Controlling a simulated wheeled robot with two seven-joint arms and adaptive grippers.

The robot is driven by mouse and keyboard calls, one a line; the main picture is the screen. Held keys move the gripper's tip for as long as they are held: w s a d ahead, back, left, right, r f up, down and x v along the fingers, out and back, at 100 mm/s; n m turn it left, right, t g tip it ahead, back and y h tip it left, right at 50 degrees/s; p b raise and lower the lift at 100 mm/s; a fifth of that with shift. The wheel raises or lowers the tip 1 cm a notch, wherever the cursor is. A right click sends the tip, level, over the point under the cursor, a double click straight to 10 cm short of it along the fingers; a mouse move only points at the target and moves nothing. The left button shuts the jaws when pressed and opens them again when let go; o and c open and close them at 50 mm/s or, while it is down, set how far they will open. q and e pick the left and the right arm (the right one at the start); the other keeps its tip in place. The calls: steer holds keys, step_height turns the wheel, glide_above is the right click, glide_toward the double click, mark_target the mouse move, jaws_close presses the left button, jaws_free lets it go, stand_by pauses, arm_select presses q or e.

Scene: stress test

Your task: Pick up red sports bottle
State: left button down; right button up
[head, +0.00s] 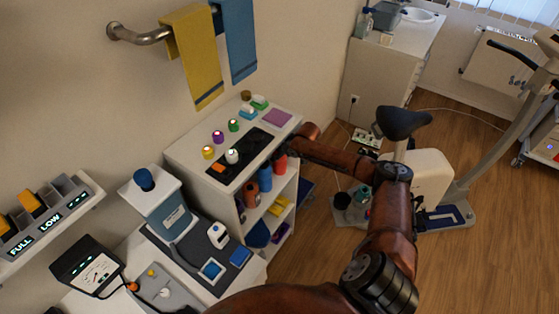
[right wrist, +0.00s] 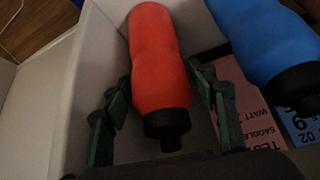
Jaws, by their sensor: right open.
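The red sports bottle (right wrist: 158,65) has a black cap (right wrist: 167,128) at its lower end in the right wrist view. In the head view it shows small (head: 280,165) in the upper shelf bay. My right gripper (right wrist: 163,85) is open, with one dark green-padded finger on each side of the bottle. The right finger is close to the bottle; I cannot tell if it touches. In the head view my right arm reaches to the shelf's right end, and its fingers are not distinguishable there. My left gripper is not in view.
A blue bottle (right wrist: 265,45) stands close beside the red one, and a pale wall (right wrist: 90,60) is on its other side. Pink and blue cards (right wrist: 240,95) lie near. The white shelf unit (head: 185,153) has several small items on top. An exercise bike (head: 425,170) stands to the right.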

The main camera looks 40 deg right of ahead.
steer(key=shift+c, duration=0.4)
steer(key=c, duration=1.3)
steer(key=shift+o, duration=0.2)
steer(key=shift+w+r, duration=0.1)
steer(key=shift+r, duration=0.05)
